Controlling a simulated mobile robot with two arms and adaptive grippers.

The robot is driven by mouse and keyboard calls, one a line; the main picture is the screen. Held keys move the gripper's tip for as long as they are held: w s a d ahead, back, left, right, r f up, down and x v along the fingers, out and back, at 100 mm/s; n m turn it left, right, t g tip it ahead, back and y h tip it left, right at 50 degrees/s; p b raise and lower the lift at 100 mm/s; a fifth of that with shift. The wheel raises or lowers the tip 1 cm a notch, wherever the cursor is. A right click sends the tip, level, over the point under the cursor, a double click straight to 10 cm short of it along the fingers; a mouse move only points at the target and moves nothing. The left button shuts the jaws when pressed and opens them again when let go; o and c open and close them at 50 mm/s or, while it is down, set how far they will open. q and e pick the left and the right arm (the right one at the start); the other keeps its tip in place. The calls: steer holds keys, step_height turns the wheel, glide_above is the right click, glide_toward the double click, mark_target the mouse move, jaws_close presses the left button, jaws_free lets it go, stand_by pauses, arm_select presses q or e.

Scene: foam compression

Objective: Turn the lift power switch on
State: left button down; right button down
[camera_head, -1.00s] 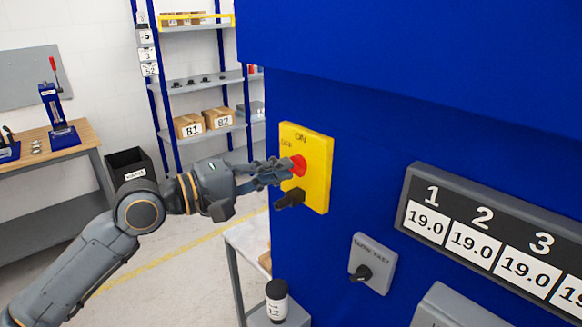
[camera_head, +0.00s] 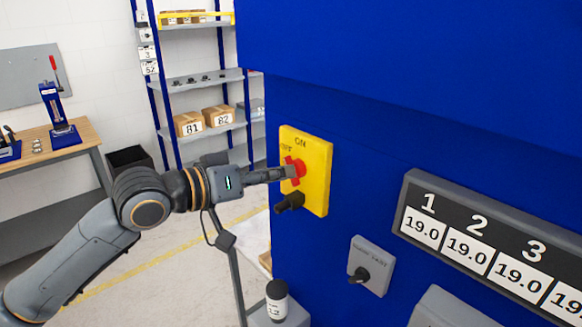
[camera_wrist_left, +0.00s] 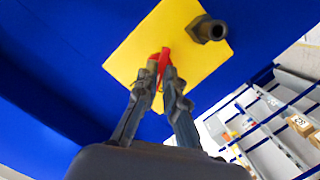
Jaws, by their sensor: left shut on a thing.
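The lift power switch is a red rotary knob (camera_head: 297,168) on a yellow plate (camera_head: 318,185) marked ON at the top and OFF at the upper left. The plate is on the side of a blue machine. My left gripper (camera_head: 287,173) reaches it from the left and is shut on the knob, partly covering it. In the left wrist view, the two fingertips (camera_wrist_left: 163,72) pinch the red knob (camera_wrist_left: 165,55) from both sides. Which label the knob points to I cannot tell. My right gripper is not in view.
A black fitting (camera_head: 289,202) sticks out below the knob, close under my gripper. A grey selector box (camera_head: 370,266) and a number display (camera_head: 485,245) are on the machine to the right. A white jar (camera_head: 277,301) stands below. A shelf rack (camera_head: 200,82) is behind.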

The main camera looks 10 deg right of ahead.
arm_select(q)
steer(key=m, duration=0.3)
steer(key=shift+s+d+r+t+y+p, duration=0.1)
steer(key=shift+s+t+y+p, duration=0.05)
steer(key=shift+t+y+p, duration=0.25)
steer(key=shift+m, duration=1)
steer(key=c, duration=0.7)
jaws_free()
steer(key=v, duration=0.2)
steer(key=f+v, duration=0.1)
steer(key=v, duration=0.1)
steer(key=p+v, duration=0.1)
steer(key=v, duration=0.2)
steer(key=shift+s+f, duration=0.15)
steer(key=shift+f, duration=0.1)
